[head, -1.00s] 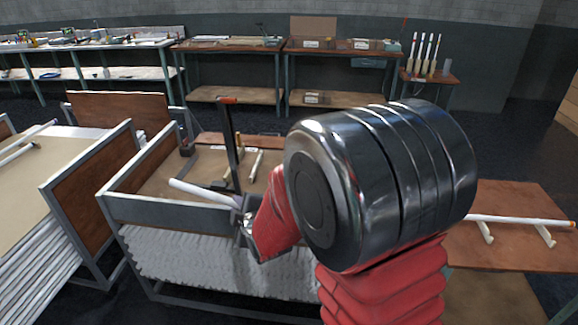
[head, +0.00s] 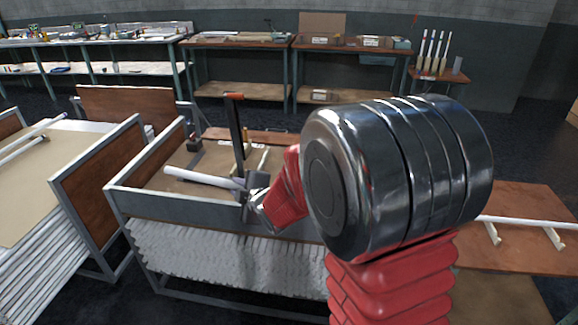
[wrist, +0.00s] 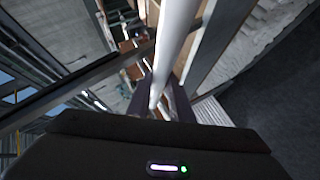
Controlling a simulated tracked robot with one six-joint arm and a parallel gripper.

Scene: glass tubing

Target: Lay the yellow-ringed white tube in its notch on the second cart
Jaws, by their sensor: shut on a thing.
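A white tube (head: 200,177) is held in my gripper (head: 246,187) and sticks out to the left, tilted slightly, above the bed of the middle cart (head: 150,204). In the wrist view the tube (wrist: 175,40) runs up from between the jaws (wrist: 163,103). I cannot make out a yellow ring on it. My gripper is shut on the tube near the cart's front rail. Pale supports (head: 262,160) stand in the cart bed behind it, but any notch is too small to tell. My arm hides the cart's right side.
A dark post with an orange top (head: 236,125) rises from the cart close behind the gripper. Another cart (head: 98,185) with white tubes stands at the left. A low brown table (head: 515,258) at the right bears a white tube on supports. Benches line the back.

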